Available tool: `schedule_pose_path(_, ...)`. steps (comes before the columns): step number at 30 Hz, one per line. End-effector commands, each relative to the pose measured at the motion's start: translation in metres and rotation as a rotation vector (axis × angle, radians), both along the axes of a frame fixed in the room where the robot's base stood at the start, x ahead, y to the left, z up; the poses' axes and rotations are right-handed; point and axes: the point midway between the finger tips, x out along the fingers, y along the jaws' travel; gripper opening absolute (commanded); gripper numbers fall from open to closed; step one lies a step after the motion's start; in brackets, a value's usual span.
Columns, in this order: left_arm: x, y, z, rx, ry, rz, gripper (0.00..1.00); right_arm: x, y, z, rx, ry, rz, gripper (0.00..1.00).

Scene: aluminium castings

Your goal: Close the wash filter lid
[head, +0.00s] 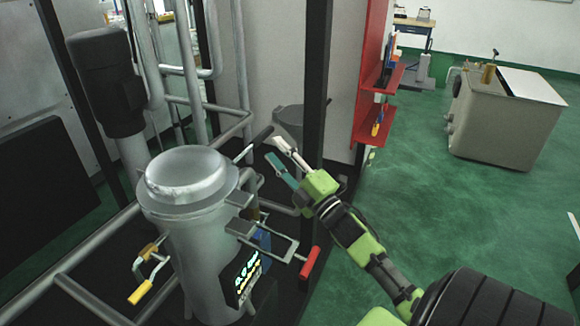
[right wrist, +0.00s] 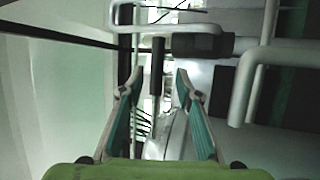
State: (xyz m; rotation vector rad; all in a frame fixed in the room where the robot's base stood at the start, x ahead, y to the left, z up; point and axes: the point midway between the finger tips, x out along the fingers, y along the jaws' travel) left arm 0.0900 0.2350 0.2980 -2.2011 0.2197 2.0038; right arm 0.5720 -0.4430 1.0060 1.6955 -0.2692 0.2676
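The wash filter (head: 195,245) is an upright grey metal cylinder at left centre in the head view. Its domed lid (head: 186,172) lies over the top, apparently flat on the rim; whether it is fully seated I cannot tell. A black-gripped handle (head: 262,136) on a thin rod sticks up at the lid's right. My right gripper (head: 272,150) is open and empty beside this handle. In the right wrist view the handle (right wrist: 157,68) appears between the open fingers, ahead of or level with the tips; no contact is visible. My left gripper is out of view.
A red-handled lever (head: 310,262) on a metal bracket and a yellow-handled valve (head: 141,291) flank the filter. Grey pipes (head: 190,70) and a dark post (head: 315,80) stand close by. A red shelf (head: 370,75) is behind.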

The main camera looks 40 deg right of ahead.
Motion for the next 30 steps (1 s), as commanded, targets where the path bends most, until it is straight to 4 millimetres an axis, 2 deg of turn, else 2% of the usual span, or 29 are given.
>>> schedule_pose_path(3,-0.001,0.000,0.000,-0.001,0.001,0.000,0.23,-0.023,0.001,-0.010,0.001,0.003,0.000,0.32)
schedule_pose_path(10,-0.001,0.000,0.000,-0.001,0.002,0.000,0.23,-0.049,0.001,-0.018,0.000,0.001,0.000,0.32)
schedule_pose_path(30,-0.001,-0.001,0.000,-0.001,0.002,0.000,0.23,-0.052,0.001,-0.020,0.003,0.004,0.000,0.32)
